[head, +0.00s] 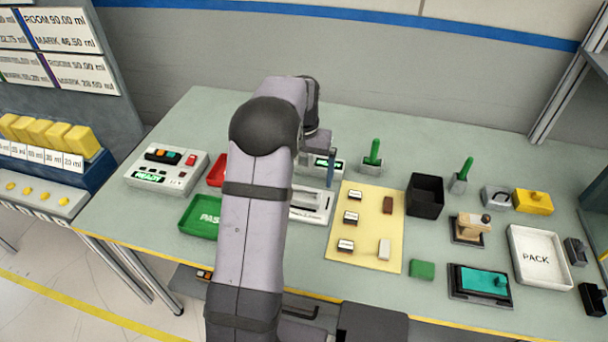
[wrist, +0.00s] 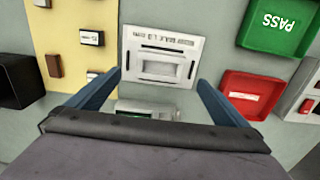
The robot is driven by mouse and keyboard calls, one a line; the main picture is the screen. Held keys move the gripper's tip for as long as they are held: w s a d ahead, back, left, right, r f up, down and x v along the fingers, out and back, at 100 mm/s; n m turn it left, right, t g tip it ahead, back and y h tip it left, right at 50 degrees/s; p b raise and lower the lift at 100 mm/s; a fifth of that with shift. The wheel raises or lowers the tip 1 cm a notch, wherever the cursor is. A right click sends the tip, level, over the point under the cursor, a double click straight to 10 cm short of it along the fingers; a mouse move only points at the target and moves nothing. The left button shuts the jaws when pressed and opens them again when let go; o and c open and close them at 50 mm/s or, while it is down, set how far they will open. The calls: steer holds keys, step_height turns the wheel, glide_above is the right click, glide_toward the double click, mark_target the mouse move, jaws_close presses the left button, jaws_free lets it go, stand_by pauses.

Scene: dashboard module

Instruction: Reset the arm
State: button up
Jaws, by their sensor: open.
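My gripper (wrist: 160,88) is open and empty in the wrist view, its two blue fingers spread apart. It is above the bench, with a white slotted fixture (wrist: 163,58) showing beyond and between the fingers. A small device with a green display (wrist: 145,108) is partly hidden behind the gripper body. In the head view my arm reaches over the bench, and one blue finger shows near the small display device (head: 322,165). The white slotted fixture (head: 318,203) lies just right of my arm, partly covered by it.
The green PASS tray (head: 199,217) and a red tray (head: 217,170) lie left of my arm. A yellow mat (head: 368,230) with small blocks, a black bin (head: 425,196) and a white PACK tray (head: 538,283) lie right. Green upright handles (head: 374,150) stand behind the mat.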

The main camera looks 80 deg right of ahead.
stand_by(0.3)
steer(key=w+a+r+n, duration=0.2)
steer(key=w+a+n, duration=0.6)
steer(key=w+a, duration=1.35)
steer(key=w+a+n, duration=0.3)
steer(key=a+n, duration=0.1)
steer(key=a, duration=1)
steer(key=s+a+f+n, duration=0.1)
steer(key=s+a+n, duration=0.2)
steer(key=a, duration=0.4)
steer(key=s+a+f+n, duration=0.1)
steer(key=s+a+n, duration=0.2)
steer(key=a, duration=0.3)
steer(key=shift+s+a+f, duration=0.25)
steer(key=shift+a+f, duration=0.05)
steer(key=shift+a, duration=0.1)
